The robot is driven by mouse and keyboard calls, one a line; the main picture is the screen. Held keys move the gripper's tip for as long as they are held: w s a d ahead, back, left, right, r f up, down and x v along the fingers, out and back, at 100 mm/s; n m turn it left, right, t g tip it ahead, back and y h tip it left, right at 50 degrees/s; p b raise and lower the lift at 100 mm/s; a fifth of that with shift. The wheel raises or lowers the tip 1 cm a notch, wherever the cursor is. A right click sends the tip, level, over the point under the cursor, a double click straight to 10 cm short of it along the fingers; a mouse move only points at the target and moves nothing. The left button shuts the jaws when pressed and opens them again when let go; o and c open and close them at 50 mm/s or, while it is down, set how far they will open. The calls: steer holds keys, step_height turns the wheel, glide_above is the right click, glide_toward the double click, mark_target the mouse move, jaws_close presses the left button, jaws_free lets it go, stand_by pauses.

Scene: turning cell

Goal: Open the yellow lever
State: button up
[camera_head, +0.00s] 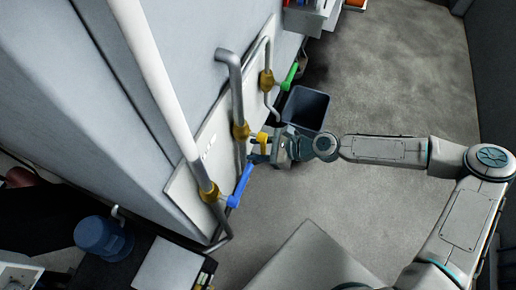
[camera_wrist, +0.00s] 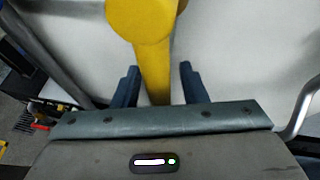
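The yellow lever (camera_head: 262,138) is on the middle valve of a wall panel in the head view. In the wrist view the yellow lever (camera_wrist: 152,60) runs from a round yellow end at the top down between my fingers. My gripper (camera_head: 259,150) is at the lever in the head view. In the wrist view my gripper (camera_wrist: 160,82) is open, with one finger on each side of the lever and visible gaps on both sides. The lever's lower end is hidden behind my gripper's body.
A blue lever (camera_head: 240,186) sits on the nearer valve and a green lever (camera_head: 289,76) on the farther one. Grey pipes (camera_head: 236,90) run along the panel. A dark bin (camera_head: 305,108) stands on the floor just beyond my gripper. The floor (camera_head: 400,80) behind is clear.

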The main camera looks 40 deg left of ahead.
steer(key=shift+w+d, duration=0.1)
steer(key=b+v, duration=0.2)
steer(key=v, duration=1.1)
steer(key=shift+w+d+r+b, duration=0.2)
steer(key=shift+d+r+b, duration=0.05)
steer(key=shift+d+b, duration=0.05)
